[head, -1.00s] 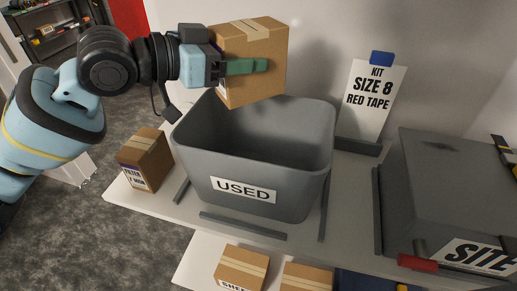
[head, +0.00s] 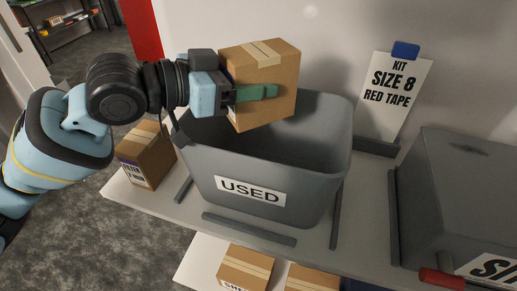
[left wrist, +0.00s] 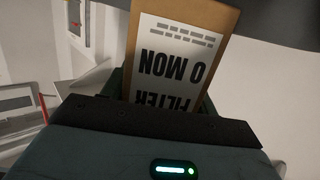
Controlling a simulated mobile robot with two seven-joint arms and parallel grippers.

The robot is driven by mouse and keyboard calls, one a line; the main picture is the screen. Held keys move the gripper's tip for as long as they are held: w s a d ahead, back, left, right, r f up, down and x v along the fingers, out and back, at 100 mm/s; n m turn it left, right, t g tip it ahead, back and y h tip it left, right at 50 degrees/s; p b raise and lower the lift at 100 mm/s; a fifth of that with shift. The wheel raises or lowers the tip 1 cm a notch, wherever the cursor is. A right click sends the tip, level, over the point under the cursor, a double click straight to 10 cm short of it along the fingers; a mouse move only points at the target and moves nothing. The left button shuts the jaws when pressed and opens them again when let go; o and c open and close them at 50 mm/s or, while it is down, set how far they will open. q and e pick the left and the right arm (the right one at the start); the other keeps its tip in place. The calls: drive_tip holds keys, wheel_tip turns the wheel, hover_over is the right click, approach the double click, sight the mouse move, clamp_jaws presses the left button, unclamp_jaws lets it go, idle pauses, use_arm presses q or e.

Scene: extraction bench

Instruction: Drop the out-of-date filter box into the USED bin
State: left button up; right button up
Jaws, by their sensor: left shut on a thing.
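My left gripper (head: 256,92) is shut on a brown cardboard filter box (head: 267,62), with a green finger across its near side. The box overlaps the back of the opening of the grey USED bin (head: 205,165) in the head view; its exact height over the rim is hard to tell. In the left wrist view the held filter box (left wrist: 230,22) shows an upside-down white label reading "FILTER" and "0 MON". The bin's floor is hidden. A second filter box (head: 150,150) stands on the bench left of the bin. My right gripper is not in view.
Dark strips (head: 250,229) lie around the bin on the pale bench. A "SIZE 8 RED TAPE" kit sign (head: 395,90) stands behind right. A large grey case (head: 465,185) with a red handle is at the right. Brown boxes (head: 245,268) sit on a lower shelf.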

use_arm(q)
drive_tip(key=shift+r, duration=0.1)
drive_tip(key=o, duration=1.1)
drive_tip(key=shift+o, duration=0.3)
drive_tip(key=shift+a, duration=0.1)
drive_tip(key=v, duration=0.7)
drive_tip(key=shift+s+a+b, duration=0.2)
drive_tip(key=shift+a+b, duration=0.05)
drive_tip(key=shift+b, duration=0.1)
